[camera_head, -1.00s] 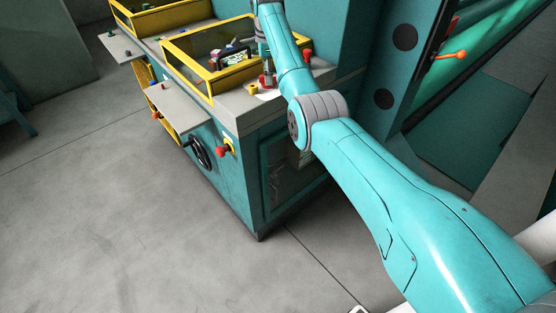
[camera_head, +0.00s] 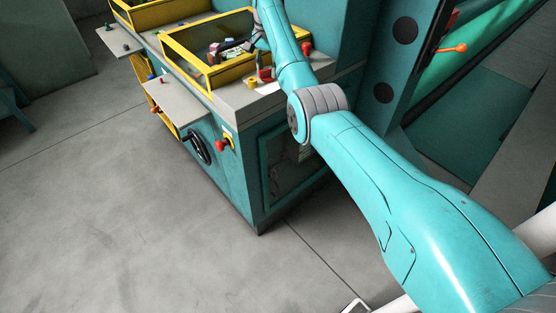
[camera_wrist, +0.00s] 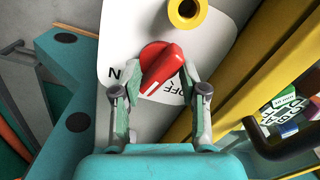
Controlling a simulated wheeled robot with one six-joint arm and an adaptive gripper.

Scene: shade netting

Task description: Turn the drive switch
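The drive switch is a red knob (camera_wrist: 166,68) on a white plate (camera_wrist: 118,30) in the wrist view, with a white mark on its lower end. The plate carries "OFF" beside the knob at lower right and an "N" at its left. My gripper (camera_wrist: 158,72) has its two fingers apart, one on each side of the knob. A gap shows at the left finger; whether the right finger touches the knob I cannot tell. In the head view the red switch (camera_head: 266,74) is small on the machine's top, beside my arm, and my fingers are not clear there.
A yellow cylinder (camera_wrist: 187,12) stands on the plate close to the knob. A yellow-framed tray (camera_head: 205,78) lies beside the switch. A red lever (camera_head: 221,145) and a black handwheel (camera_head: 199,148) are on the machine's side. The floor at left is clear.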

